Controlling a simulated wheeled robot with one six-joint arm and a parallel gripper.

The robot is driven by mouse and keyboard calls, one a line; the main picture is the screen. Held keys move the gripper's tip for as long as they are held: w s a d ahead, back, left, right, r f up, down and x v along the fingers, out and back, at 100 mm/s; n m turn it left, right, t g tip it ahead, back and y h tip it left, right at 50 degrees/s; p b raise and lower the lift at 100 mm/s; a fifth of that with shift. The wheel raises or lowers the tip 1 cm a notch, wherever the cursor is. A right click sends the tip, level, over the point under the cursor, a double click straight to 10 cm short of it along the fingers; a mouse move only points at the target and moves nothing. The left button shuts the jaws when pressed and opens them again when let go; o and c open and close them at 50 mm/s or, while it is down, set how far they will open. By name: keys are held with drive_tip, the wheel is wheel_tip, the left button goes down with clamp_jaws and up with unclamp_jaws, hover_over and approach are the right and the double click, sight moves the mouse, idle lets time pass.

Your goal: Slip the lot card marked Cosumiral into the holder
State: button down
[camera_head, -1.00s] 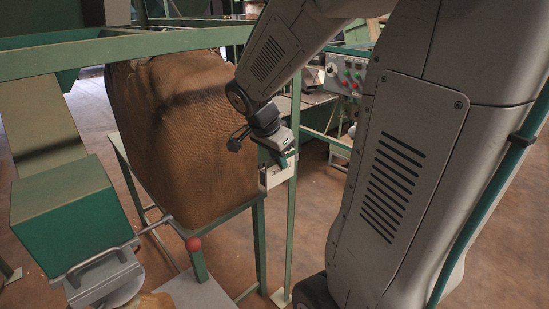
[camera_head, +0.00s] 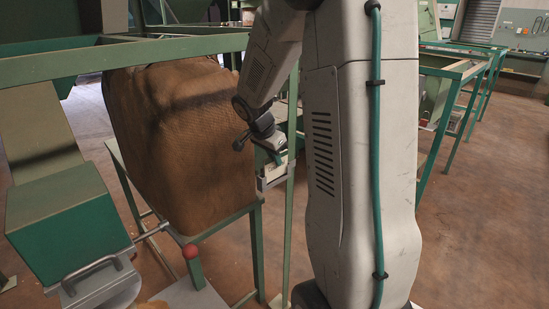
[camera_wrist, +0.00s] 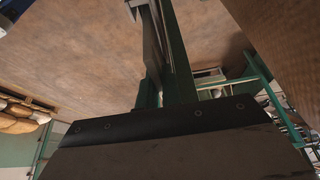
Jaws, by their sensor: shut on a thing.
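My gripper (camera_head: 278,156) is shut on a small pale card (camera_head: 273,171), beside the green post at the right of the sack. The card's print is too small to read in the head view. A small grey holder (camera_head: 270,183) is on the post, just below my gripper. The card's lower edge is at or just inside the holder; I cannot tell how deep it sits. In the wrist view a dark gripper part fills the bottom, and a thin pale edge stands beside the green post (camera_wrist: 178,60); the card's face is not visible there.
A large brown sack (camera_head: 175,140) stands on a green frame, close left of my gripper. A green crossbar (camera_head: 120,52) runs above it. Open floor (camera_head: 475,230) lies to the right.

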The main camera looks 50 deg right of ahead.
drive_tip(key=shift+f, duration=0.3)
drive_tip(key=shift+f, duration=0.25)
drive_tip(key=c, duration=1.6)
unclamp_jaws()
drive_tip(key=shift+o, duration=0.2)
drive_tip(key=v, duration=0.8)
drive_tip(key=shift+s+r, duration=0.1)
drive_tip(key=shift+r, duration=0.25)
drive_tip(key=s+a+r+n+t+y, duration=0.1)
drive_tip(key=s+a+r+n+y, duration=0.2)
drive_tip(key=s+a+n, duration=1.5)
drive_tip(key=s+a+y, duration=0.1)
drive_tip(key=s+a, duration=0.3)
drive_tip(key=a, duration=0.3)
drive_tip(key=shift+a+r+n+t+y, duration=0.2)
drive_tip(key=shift+a+n+t+y, duration=0.1)
drive_tip(key=shift+a, duration=0.05)
